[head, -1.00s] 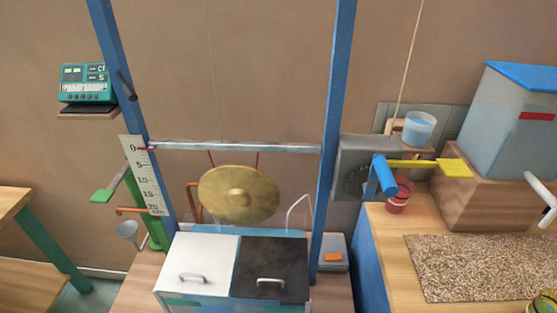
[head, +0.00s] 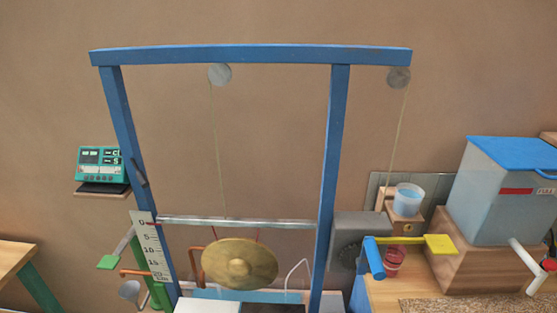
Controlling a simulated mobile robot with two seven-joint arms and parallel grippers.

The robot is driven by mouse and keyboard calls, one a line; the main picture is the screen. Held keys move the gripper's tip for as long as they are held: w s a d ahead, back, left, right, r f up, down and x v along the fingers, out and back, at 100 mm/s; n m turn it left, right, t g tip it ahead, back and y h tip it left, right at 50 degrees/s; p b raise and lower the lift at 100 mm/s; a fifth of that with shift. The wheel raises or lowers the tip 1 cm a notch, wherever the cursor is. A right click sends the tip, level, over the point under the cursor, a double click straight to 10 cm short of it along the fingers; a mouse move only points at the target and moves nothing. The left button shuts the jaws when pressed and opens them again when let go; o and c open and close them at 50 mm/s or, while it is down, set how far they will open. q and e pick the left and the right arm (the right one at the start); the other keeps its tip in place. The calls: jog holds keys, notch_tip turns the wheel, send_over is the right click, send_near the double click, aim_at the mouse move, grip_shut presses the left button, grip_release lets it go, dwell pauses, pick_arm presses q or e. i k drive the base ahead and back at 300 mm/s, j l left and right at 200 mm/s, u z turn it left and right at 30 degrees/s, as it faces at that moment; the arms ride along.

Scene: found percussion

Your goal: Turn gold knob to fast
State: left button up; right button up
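A small round gold-coloured knob (head: 407,228) shows on the front of a wooden block (head: 396,215), which stands under a light blue tub at the right in the head view. It is too small for me to read any marking or setting, and no "fast" label is legible. A yellow crank arm (head: 425,243) with a blue handle (head: 374,258) lies just below the knob in the picture, in front of the grey box. Neither of my grippers is in view, and nothing is seen touching the knob.
A blue frame (head: 250,55) with two pulleys stands in the middle. A brass gong (head: 240,263) hangs under its metal bar (head: 240,221). A teal device (head: 100,163) sits on a wall shelf at left. A blue-lidded bin (head: 505,195) stands at right.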

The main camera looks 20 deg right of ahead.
aim_at(408, 227)
jog(key=z, duration=1.25)
